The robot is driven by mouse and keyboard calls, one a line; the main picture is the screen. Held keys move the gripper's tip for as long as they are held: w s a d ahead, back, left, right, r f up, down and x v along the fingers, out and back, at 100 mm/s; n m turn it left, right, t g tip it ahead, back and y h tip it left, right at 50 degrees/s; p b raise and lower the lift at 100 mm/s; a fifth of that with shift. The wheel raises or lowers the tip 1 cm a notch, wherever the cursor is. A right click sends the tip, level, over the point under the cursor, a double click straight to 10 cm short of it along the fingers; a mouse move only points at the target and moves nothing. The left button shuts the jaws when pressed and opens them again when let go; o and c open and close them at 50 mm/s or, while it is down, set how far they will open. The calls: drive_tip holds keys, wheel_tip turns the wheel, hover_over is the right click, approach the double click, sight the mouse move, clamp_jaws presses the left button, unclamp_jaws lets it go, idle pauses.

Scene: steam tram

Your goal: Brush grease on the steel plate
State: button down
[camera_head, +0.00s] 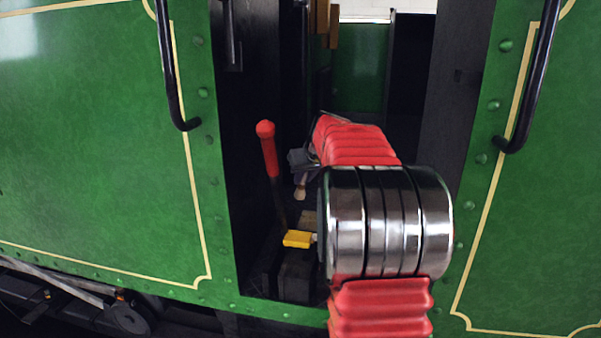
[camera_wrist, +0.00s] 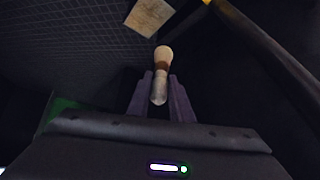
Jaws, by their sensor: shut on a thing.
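My gripper (camera_wrist: 161,86) is shut on a brush (camera_wrist: 161,70), which lies between the two fingers. The brush has a brown band and a pale end pointing away from the gripper. A flat, tan, square plate (camera_wrist: 150,17), apparently the steel plate, lies beyond the brush tip at the top of the wrist view. A gap shows between them in that picture; height above it is unclear. In the head view, the brush (camera_head: 301,187) hangs below my gripper (camera_head: 301,170) inside the doorway. The plate (camera_head: 309,221) is mostly hidden behind my arm there. Grease cannot be made out.
A red-handled lever (camera_head: 268,150) stands left of my gripper, and a yellow block (camera_head: 297,239) sits low in front. Green riveted panels (camera_head: 100,140) with black handrails (camera_head: 168,70) flank the narrow doorway. A dark textured floor (camera_wrist: 75,45) fills the wrist view's left.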

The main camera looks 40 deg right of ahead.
sight(303, 191)
drive_tip(key=shift+w+r, duration=0.15)
drive_tip(key=shift+w, duration=0.25)
drive_tip(key=shift+s+d, duration=0.1)
drive_tip(key=shift+s+d+f, duration=0.1)
drive_tip(key=shift+f, duration=2.45)
